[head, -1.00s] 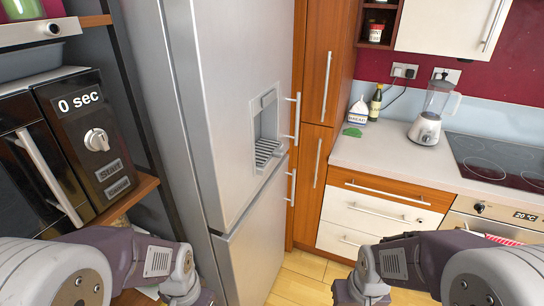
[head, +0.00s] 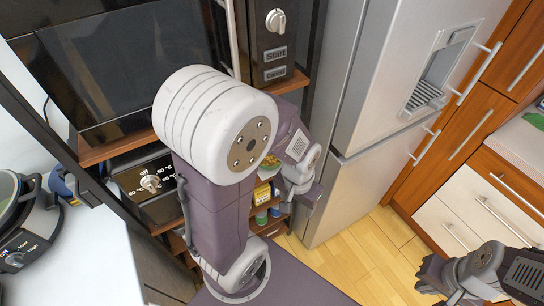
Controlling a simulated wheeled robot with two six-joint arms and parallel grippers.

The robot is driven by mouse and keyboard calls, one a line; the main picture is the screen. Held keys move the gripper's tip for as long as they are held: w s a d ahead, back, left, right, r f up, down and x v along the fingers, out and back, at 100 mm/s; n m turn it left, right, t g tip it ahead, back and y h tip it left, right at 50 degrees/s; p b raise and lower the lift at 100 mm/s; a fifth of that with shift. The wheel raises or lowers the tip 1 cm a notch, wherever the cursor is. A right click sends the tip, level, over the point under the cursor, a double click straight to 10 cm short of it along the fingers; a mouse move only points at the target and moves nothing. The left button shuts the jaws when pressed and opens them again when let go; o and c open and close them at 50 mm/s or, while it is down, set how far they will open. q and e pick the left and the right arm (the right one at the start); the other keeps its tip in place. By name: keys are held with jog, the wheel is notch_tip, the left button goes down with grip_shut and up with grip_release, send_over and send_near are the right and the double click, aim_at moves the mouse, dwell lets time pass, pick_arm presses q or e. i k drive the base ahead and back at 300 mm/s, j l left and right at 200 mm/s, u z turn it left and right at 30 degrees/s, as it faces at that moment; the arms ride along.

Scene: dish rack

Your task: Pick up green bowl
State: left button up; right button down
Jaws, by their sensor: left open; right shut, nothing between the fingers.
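No clearly green bowl can be made out in the head view. My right gripper (head: 432,274) is shut and empty, low at the right above the floor.
A microwave (head: 120,60) stands on the upper shelf, with a black appliance with a dial (head: 150,182) below. A silver fridge (head: 385,100) is right of the shelves. A cooker (head: 25,230) stands on the white counter (head: 85,265) at left. Wooden floor (head: 360,260) lies clear.

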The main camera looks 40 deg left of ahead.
aim_at(270, 162)
jog(key=u, duration=1.4)
